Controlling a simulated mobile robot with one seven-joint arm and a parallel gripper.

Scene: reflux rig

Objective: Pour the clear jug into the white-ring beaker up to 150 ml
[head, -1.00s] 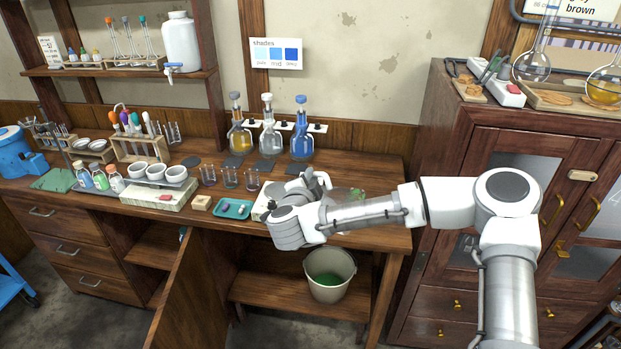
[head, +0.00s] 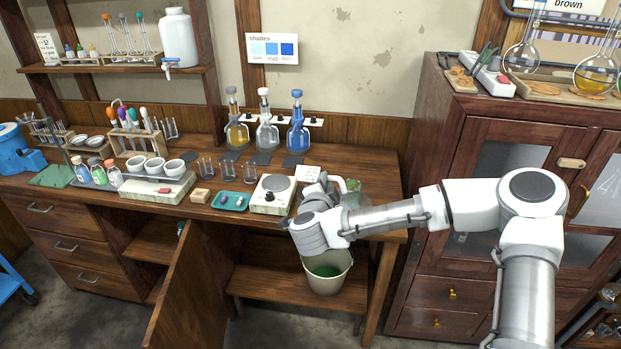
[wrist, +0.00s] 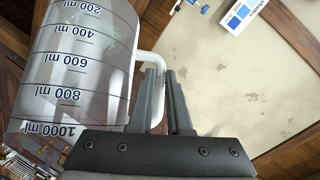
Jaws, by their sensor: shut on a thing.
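My gripper (wrist: 165,100) is shut on the white handle of the clear jug (wrist: 80,70). The jug fills the left of the wrist view; its printed scale runs from 200 to 1000 ml and reads upside down there. I cannot make out the liquid level. In the head view the jug is mostly hidden behind my gripper (head: 325,190), at the right of the bench. Three small clear beakers stand mid-bench: left (head: 206,167), middle (head: 227,169) and right (head: 249,171). Ring colours are too small to tell.
A white scale-like device (head: 273,194) with a round plate stands left of my gripper. A teal tray (head: 230,201) lies beside it. Stoppered flasks stand behind, including a blue one (head: 298,130). A bucket (head: 327,272) with green contents stands below the bench.

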